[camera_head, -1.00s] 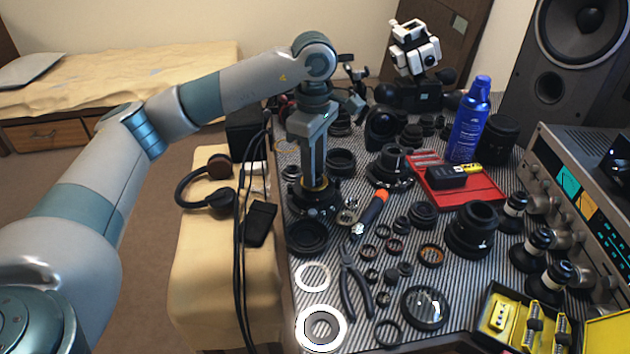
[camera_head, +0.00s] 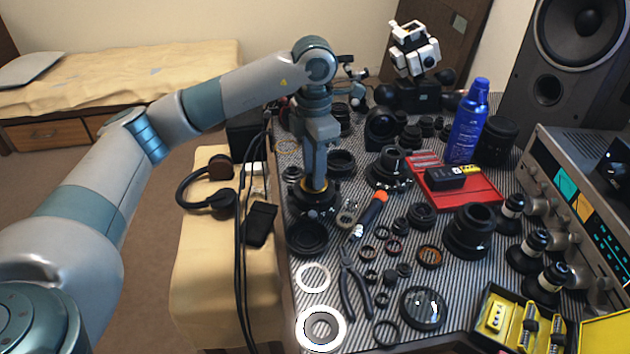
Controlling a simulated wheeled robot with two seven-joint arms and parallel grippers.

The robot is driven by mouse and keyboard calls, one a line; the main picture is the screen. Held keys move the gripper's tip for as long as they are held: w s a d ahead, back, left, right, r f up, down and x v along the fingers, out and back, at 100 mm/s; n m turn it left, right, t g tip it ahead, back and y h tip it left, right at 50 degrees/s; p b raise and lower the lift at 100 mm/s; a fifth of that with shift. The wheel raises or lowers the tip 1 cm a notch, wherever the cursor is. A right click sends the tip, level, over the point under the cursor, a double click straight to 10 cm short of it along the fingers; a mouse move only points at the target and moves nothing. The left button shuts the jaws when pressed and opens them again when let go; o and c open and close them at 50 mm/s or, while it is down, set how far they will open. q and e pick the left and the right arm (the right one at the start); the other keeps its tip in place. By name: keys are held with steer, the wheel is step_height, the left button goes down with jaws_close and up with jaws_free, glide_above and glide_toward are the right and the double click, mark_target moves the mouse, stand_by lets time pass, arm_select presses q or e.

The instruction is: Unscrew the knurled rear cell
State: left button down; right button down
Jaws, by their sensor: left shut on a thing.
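My left gripper (camera_head: 316,180) points straight down at the left part of the striped bench. It is shut on the knurled rear cell (camera_head: 318,197), a dark round piece with a brass-coloured band. The fingers hide much of the cell's top. The cell sits on a dark lens body (camera_head: 312,214) that stands upright on the mat. Whether thread shows between cell and body is too small to tell. My right gripper is not in view.
A black ring (camera_head: 307,237) lies just in front, and an orange-handled screwdriver (camera_head: 371,212) and pliers (camera_head: 352,287) lie to the right. A red tray (camera_head: 480,197), a blue spray can (camera_head: 467,122) and several lens parts crowd the bench. White rings (camera_head: 314,278) lie near the front-left edge.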

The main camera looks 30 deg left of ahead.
arm_select(q)
steer(key=n+p, duration=0.1)
steer(key=n, duration=0.3)
steer(key=shift+n, duration=0.6)
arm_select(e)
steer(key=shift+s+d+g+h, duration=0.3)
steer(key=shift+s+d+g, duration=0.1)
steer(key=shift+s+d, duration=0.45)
arm_select(q)
steer(key=shift+r+p, duration=0.55)
steer(key=shift+r, duration=0.45)
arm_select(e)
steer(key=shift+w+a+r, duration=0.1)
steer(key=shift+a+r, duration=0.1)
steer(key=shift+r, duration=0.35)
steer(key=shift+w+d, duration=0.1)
